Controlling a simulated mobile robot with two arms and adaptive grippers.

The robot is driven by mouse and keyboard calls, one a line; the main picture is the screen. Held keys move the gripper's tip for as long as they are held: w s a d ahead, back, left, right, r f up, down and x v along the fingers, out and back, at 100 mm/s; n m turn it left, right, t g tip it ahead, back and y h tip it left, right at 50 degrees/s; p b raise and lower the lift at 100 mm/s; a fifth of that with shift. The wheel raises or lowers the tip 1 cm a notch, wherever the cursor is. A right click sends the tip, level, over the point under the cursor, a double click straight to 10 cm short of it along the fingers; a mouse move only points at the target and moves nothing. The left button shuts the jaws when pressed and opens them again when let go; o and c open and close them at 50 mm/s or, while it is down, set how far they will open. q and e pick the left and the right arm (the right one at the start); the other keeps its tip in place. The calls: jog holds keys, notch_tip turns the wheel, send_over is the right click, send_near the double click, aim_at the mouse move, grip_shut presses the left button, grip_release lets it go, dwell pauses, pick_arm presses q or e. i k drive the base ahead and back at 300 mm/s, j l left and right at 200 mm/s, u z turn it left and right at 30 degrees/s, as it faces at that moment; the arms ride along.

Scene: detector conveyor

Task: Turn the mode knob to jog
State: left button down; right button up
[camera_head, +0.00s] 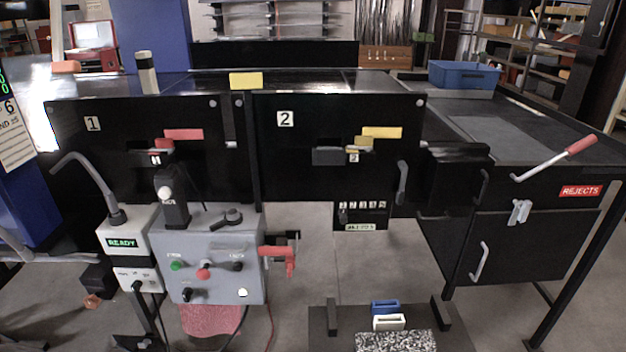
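A grey control box (213,283) stands at the lower left. Its face carries a green button (176,265), a red button (204,273), a black knob (237,266) at the right, another black knob (187,295) at lower left and a pale lit button (243,292). A larger black lever-like knob (232,217) sits on its sloped top. The labels are too small to read, so I cannot tell which is the mode knob or where it points. Neither of my grippers is in view.
A white READY box (122,243) with a bent grey wand stands left of the control box. A black post with a white ball (165,193) stands behind it. A red hooked handle (280,255) juts out at its right. Black panels 1 and 2 rise behind.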

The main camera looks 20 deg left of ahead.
aim_at(186, 291)
jog(key=u, duration=1.4)
